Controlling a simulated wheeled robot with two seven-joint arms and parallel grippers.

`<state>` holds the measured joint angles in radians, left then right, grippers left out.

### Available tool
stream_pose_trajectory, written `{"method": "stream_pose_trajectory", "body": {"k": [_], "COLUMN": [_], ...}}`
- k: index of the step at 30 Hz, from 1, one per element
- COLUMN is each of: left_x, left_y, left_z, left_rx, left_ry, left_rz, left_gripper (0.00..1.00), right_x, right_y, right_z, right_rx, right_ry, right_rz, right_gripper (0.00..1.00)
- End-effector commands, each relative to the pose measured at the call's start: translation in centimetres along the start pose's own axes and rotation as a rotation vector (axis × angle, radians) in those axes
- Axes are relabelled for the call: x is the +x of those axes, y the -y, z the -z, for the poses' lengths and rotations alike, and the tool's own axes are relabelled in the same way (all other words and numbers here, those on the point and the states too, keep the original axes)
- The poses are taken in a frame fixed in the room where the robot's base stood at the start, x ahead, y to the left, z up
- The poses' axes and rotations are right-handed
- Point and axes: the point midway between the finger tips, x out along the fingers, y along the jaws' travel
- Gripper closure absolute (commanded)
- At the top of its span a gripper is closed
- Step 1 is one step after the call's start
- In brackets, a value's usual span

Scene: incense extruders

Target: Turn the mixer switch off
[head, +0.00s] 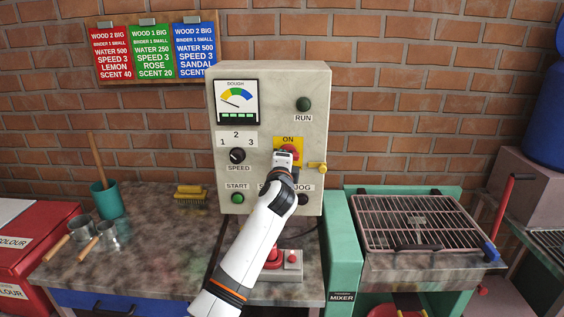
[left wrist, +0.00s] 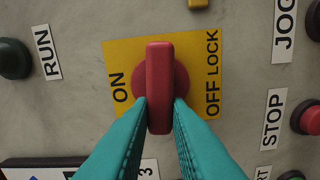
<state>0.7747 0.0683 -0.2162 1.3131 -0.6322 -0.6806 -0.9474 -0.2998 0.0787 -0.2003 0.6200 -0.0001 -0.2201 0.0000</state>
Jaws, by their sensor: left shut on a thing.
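The red mixer switch (head: 290,151) sits on a yellow plate (head: 279,141) on the front of the grey control box (head: 260,105). In the left wrist view, the plate (left wrist: 207,48) reads ON at left and OFF LOCK at right. The switch's red handle (left wrist: 159,75) stands upright in that picture, crosswise between the two labels. My left gripper (left wrist: 160,102) is shut on the handle, with a teal finger on each side of its lower part. In the head view my left gripper (head: 286,160) covers the switch's lower part and OFF LOCK. My right gripper is not in view.
A yellow piece (head: 317,168) sits right of the switch. The box also has a RUN button (head: 303,104), SPEED knob (head: 237,156) and START button (head: 237,198). In the left wrist view the red STOP button (left wrist: 309,119) is near. A red button unit (head: 291,262) lies below.

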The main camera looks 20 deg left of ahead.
Motion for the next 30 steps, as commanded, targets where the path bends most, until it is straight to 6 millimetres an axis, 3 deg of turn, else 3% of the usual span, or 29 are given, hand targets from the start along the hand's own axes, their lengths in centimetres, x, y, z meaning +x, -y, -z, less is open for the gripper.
{"method": "stream_pose_trajectory", "body": {"k": [9,24,25,28,30], "left_x": [-0.02,-0.02,-0.02,-0.01,-0.01], "left_y": [0.43,0.43,0.43,0.40,0.36], "left_z": [-0.12,-0.11,-0.11,-0.10,-0.09], "left_rx": [-0.108,-0.126,-0.126,-0.126,-0.125], "left_ry": [0.001,0.001,0.001,0.001,0.001], "left_rz": [0.004,0.005,0.005,0.004,0.004], "left_gripper": [1.00,1.00,0.82,0.66,0.62], "right_x": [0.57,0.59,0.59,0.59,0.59], "right_y": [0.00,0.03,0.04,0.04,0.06], "right_z": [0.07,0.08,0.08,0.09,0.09], "right_rx": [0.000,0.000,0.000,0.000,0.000], "right_ry": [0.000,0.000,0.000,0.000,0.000], "right_rz": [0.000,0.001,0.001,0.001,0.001], "right_gripper": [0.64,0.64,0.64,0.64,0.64]}}
